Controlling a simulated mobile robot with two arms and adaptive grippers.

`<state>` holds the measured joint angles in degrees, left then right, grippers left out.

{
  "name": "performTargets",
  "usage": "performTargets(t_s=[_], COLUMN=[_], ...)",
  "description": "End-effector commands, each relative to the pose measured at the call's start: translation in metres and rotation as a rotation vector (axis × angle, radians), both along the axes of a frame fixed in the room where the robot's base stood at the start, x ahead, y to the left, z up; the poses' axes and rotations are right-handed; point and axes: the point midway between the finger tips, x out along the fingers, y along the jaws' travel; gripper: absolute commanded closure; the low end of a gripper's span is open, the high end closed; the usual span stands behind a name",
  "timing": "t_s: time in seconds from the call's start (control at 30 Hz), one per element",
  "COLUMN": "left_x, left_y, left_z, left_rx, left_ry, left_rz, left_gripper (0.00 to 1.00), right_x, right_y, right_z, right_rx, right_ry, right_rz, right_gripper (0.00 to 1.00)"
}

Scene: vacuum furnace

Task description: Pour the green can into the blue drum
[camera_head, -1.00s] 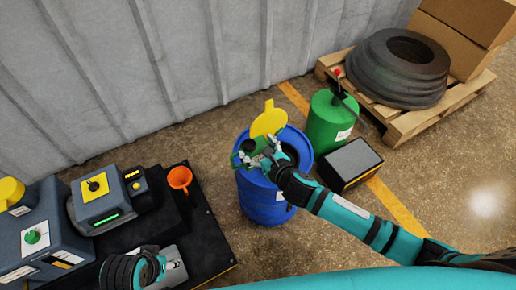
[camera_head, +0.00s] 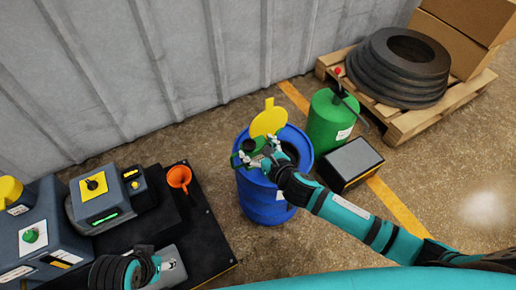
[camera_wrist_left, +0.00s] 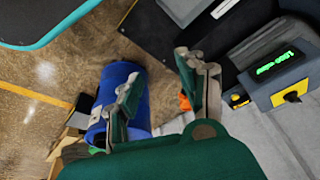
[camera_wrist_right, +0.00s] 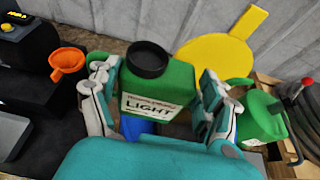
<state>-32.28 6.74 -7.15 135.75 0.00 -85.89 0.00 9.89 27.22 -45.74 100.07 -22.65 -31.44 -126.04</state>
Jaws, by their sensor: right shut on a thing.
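The blue drum (camera_head: 266,208) stands on the floor at centre, its yellow lid (camera_head: 268,118) raised at the back and its dark opening partly showing. My right gripper (camera_head: 261,157) is over the drum's opening, shut on the green can (camera_wrist_right: 155,90). In the right wrist view the can has a dark round cap or mouth and a label reading LIGHT; a bit of blue drum (camera_wrist_right: 140,128) shows below it. In the head view the can is mostly hidden by the gripper; I cannot tell its exact tilt. My left gripper (camera_wrist_left: 162,92) is open and empty.
An orange funnel (camera_head: 179,178) sits on the black bench left of the drum, near grey control boxes (camera_head: 98,198). A larger green canister (camera_head: 328,122) and a dark box (camera_head: 349,163) stand to the right. A pallet (camera_head: 410,122) with black rings is behind. A corrugated wall runs along the back.

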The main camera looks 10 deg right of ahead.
Motion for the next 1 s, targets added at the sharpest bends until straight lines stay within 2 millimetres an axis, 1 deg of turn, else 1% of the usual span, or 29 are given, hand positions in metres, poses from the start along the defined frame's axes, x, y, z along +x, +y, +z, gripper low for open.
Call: performTargets(t_s=[1.0], left_x=[-0.008], left_y=[0.002], left_z=[0.022], left_rx=[0.000], left_ry=[-0.013], left_rz=[0.001], left_gripper=[0.60], right_x=[0.000], right_y=[0.000], right_z=[-0.007], right_rx=[0.001], right_ry=[-0.002], right_rz=[0.000], right_gripper=[0.74])
